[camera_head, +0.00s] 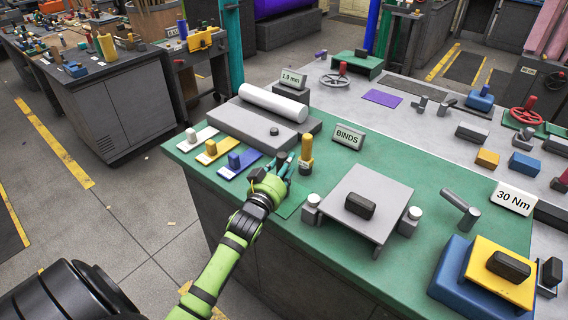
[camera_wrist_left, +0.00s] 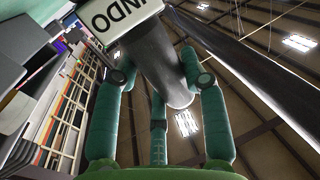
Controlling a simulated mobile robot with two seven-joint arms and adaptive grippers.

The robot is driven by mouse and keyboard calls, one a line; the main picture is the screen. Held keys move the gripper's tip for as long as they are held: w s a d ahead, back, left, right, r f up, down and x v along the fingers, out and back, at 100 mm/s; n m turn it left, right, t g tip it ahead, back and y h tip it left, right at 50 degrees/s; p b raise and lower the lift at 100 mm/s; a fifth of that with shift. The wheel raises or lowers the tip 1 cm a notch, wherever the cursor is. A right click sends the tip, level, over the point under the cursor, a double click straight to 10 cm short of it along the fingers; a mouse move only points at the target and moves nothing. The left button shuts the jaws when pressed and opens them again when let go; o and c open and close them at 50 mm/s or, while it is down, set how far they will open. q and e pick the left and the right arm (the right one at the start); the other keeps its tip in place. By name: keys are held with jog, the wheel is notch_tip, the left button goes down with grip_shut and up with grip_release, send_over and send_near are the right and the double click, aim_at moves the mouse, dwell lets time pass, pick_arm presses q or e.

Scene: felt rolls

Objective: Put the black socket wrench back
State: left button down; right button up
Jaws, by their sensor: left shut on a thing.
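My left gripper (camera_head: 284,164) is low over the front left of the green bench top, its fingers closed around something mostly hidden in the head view. In the left wrist view its green fingers (camera_wrist_left: 157,95) close on a dark grey cylindrical thing (camera_wrist_left: 175,80). I cannot tell for sure that this is the black socket wrench. A grey tool with a bar and a round end (camera_head: 462,209) lies on the green top at the right. My right gripper is not in view.
A yellow-handled tool (camera_head: 306,150) stands upright just right of the left gripper. White, yellow and blue plates with knobs (camera_head: 231,170) lie left of it. A grey stand (camera_head: 384,192) with a dark block is to the right.

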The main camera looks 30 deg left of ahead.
pick_arm(q)
jog(key=shift+f+b, duration=0.3)
jog(key=shift+f, duration=0.15)
dwell(0.6)
jog(key=c, duration=0.6)
grip_release()
jog(key=s, duration=0.4)
jog(key=s+d, duration=0.1)
jog(key=s, duration=0.3)
jog(key=s+d, duration=0.1)
jog(key=s, duration=0.3)
jog(key=shift+d, duration=0.1)
